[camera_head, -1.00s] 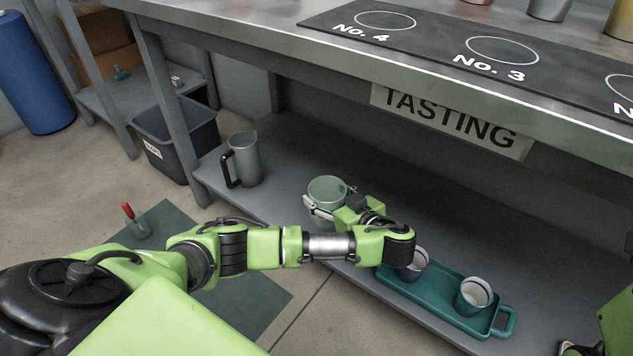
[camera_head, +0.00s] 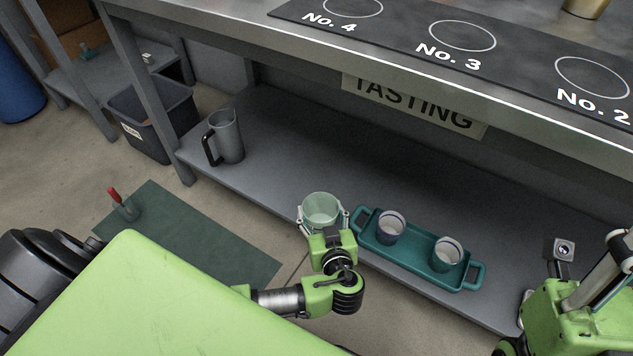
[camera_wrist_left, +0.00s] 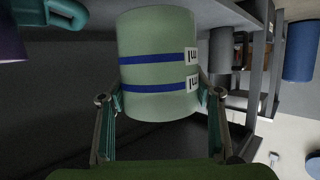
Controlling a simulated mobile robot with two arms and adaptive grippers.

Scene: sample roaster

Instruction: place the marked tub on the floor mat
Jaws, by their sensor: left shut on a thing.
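The pale green tub (camera_head: 320,207) is upright at the front edge of the lower shelf in the head view. In the left wrist view the tub (camera_wrist_left: 158,60) shows two blue bands and small white labels. My left gripper (camera_head: 322,220) is shut on the tub, with a finger on each side. The dark green floor mat (camera_head: 190,245) lies on the floor to the left, apart from the tub. My right arm shows at the right edge of the head view, and the state of its gripper (camera_head: 524,312) is unclear.
A teal tray (camera_head: 418,257) with two cups stands on the shelf right of the tub. A grey pitcher (camera_head: 228,137) stands at the shelf's left end. A red-handled item (camera_head: 122,203) is at the mat's left corner. A dark bin (camera_head: 150,125) stands behind. The mat's middle is clear.

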